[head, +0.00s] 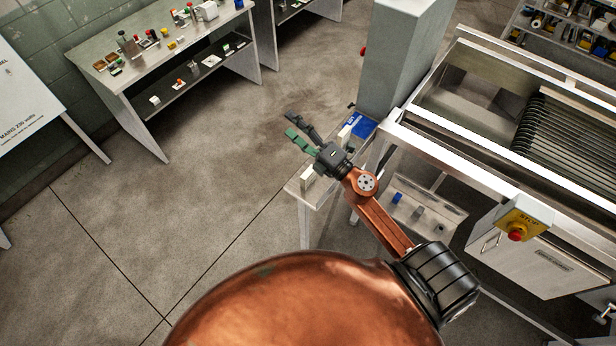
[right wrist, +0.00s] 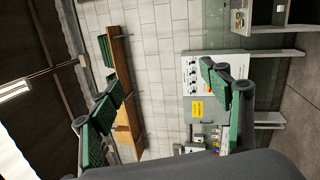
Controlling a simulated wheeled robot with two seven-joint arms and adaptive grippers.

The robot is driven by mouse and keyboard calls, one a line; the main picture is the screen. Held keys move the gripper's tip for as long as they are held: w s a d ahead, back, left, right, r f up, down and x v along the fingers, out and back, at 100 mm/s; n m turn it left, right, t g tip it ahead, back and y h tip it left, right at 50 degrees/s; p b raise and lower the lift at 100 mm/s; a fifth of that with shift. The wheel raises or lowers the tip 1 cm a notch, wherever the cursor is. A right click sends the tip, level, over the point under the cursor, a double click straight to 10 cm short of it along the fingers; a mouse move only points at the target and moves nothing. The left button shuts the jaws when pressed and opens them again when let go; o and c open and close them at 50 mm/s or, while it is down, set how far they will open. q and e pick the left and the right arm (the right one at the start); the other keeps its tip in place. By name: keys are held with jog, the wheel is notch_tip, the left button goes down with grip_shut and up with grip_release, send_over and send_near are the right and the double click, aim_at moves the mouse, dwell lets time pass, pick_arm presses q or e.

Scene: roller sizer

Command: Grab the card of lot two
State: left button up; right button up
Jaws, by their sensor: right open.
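My right gripper (head: 290,124) is open and empty in the head view, above the far left end of a small light table (head: 316,200). Its green-padded fingers also show wide apart in the right wrist view (right wrist: 162,88), with only the distant wall between them. A white upright piece (head: 306,177) stands on the table just below the gripper. Another pale upright piece (head: 346,132) is beside a blue item (head: 362,126) with white lettering too small to read. I cannot tell which, if any, is the card of lot two. My left gripper is not in view.
The roller machine (head: 440,150) with a red stop button (head: 516,233) stands at the right. A grey column (head: 400,60) rises behind the small table. A low tray (head: 425,205) holds small blue and grey pieces. A workbench (head: 150,45) is at upper left; the floor between is clear.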

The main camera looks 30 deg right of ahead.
jog(key=a+n+g+y, duration=0.3)
jog(key=a+n+y, duration=0.1)
jog(key=a+n, duration=0.2)
jog(key=n+g+h+p, duration=0.2)
jog(key=n+g+h, duration=0.7)
jog(key=n+g, duration=0.25)
send_over(310, 173)
jog(key=s, duration=0.2)
jog(key=shift+g, duration=0.35)
jog(key=f, duration=1.3)
jog(key=d+f, duration=0.1)
jog(key=f, duration=0.6)
jog(key=shift+s, duration=0.15)
jog(key=shift+d+f, duration=0.1)
jog(key=shift+f, duration=0.25)
jog(key=shift+p+x, duration=0.3)
jog(key=shift+x, duration=0.6)
jog(key=p+x, duration=0.1)
jog(key=x, duration=0.3)
jog(key=shift+a+r+p, duration=0.15)
jog(key=shift+a+p, duration=0.2)
jog(key=shift+w+f, duration=0.35)
jog(key=shift+f, duration=0.3)
